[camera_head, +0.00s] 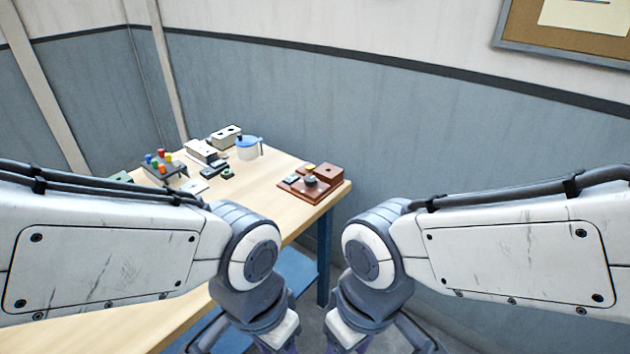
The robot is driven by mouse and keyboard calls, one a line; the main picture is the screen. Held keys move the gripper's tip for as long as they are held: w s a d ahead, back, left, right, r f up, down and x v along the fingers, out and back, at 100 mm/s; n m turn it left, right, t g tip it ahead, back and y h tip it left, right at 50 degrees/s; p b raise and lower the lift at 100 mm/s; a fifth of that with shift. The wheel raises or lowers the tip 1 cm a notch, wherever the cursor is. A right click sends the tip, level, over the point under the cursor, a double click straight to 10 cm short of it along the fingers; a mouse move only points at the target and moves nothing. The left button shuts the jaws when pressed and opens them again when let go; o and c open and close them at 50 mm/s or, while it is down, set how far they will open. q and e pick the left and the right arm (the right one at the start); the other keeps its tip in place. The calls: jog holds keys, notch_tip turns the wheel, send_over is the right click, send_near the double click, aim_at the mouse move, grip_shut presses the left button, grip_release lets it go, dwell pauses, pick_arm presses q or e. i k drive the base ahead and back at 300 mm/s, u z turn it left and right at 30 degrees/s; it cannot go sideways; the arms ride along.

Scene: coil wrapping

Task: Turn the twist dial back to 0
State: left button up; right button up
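A brown-red device (331,174) sits at the right end of the wooden table. A small dark round knob (310,181) stands on its flat base and looks like the twist dial. It is too small to read any number or pointer. A yellowish piece shows behind the knob. My two arms reach in from left and right in front of the table, and their wrists point down at the bottom edge of the picture. Neither gripper's fingertips show, and both arms are well apart from the device.
Bare tabletop lies between these and the brown device. A blue-grey wall stands close behind.

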aim_at(309, 181)
jog(key=z, duration=0.05)
jog(key=i, duration=0.6)
jog(key=u, duration=0.55)
jog(key=i, duration=0.65)
jog(key=u, duration=0.45)
